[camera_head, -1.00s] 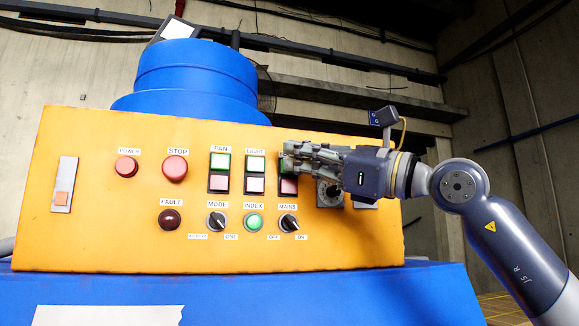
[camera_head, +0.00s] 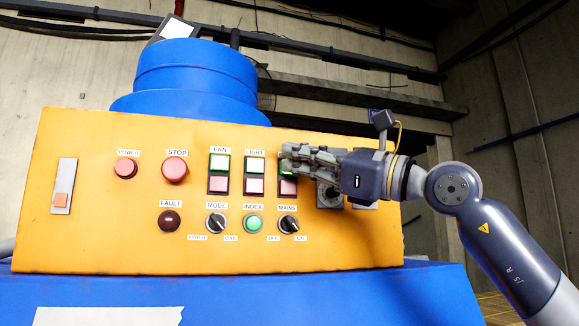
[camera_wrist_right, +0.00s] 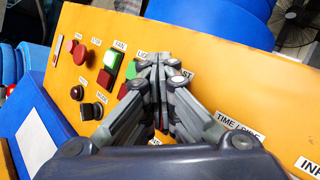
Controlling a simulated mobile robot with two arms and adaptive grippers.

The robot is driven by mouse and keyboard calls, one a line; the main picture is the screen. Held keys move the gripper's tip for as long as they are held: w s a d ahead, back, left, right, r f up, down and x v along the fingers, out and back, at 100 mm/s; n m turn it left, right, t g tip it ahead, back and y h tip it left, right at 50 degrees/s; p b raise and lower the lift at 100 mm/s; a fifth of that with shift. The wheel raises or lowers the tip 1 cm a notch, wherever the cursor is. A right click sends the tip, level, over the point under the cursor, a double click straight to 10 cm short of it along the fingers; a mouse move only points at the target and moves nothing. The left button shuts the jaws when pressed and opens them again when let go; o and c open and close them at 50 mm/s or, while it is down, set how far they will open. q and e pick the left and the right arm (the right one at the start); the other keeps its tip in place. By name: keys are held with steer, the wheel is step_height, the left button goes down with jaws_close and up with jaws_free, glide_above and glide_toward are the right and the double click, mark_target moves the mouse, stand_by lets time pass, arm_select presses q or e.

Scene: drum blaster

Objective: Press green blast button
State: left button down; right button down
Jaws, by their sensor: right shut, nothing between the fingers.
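The green blast button (camera_head: 284,169) is the top half of the third green-and-pink pair on the orange panel (camera_head: 90,220). Only a sliver of green shows in the head view. My right gripper (camera_head: 286,154) is shut and empty, its fingertips in front of that button's upper part and covering its label. I cannot tell whether they touch it. In the right wrist view, the closed fingertips (camera_wrist_right: 161,60) point at the panel beside a partly covered label ending in "AST", and hide the button. My left gripper is not in view.
Left of the fingers are the green light button (camera_head: 255,164) and green fan button (camera_head: 220,162). The pink button (camera_head: 288,186) sits just below the fingers. A dial (camera_head: 328,194) is partly behind my wrist. Red stop button (camera_head: 175,169) is farther left.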

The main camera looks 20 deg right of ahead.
steer(key=shift+s, duration=0.1)
stand_by(0.3)
steer(key=shift+s+b, duration=0.6)
steer(key=shift+s, duration=0.1)
steer(key=shift+s+b, duration=1.35)
steer(key=shift+s, duration=1.2)
steer(key=shift+f, duration=0.15)
